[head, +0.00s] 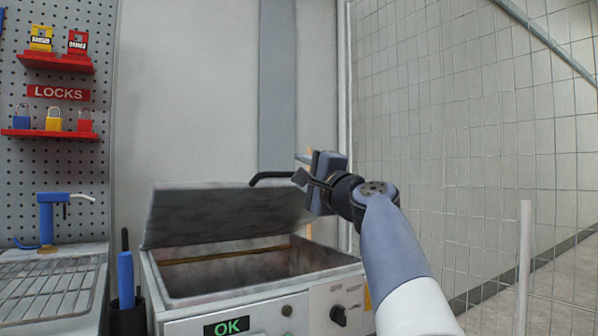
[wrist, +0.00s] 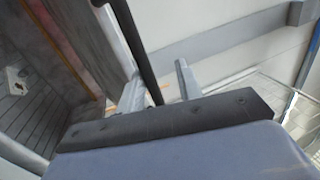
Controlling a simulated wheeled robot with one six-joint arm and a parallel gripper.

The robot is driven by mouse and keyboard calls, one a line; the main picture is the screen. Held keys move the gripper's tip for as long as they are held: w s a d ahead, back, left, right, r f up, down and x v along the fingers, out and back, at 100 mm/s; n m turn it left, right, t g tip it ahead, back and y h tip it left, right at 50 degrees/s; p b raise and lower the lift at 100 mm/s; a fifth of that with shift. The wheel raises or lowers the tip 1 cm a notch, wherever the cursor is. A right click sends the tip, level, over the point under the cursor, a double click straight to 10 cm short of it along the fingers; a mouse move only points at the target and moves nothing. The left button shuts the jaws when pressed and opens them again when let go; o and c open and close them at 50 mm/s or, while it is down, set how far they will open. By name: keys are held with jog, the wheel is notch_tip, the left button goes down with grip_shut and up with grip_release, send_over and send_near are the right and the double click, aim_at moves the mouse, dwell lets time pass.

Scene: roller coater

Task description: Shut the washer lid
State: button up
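The washer (head: 240,300) stands low in the head view, with its basin open. Its grey lid (head: 225,215) is raised and leans back above the basin. A black bent bar, the lid's handle (head: 270,175), sticks out at the lid's upper right. My gripper (head: 302,172) is beside the end of this handle. In the wrist view the handle (wrist: 140,45) runs down between the two fingers of my gripper (wrist: 160,85). The fingers are apart, with a visible gap on the handle's right. I cannot tell whether a finger touches it. The basin's interior (wrist: 50,65) shows at left.
A green OK display (head: 226,327) and a black knob (head: 339,315) are on the washer's front. A sink grate (head: 50,290) with a blue tap (head: 47,220) stands at left. A mesh fence (head: 470,130) stands at right, and a pale post (head: 525,260) is near it.

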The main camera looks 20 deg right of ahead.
jog(key=s+f, duration=0.2)
jog(key=s, duration=0.1)
jog(key=shift+d+f, duration=0.25)
jog(key=shift+d, duration=0.05)
dwell(0.3)
jog(key=shift+c, duration=0.3)
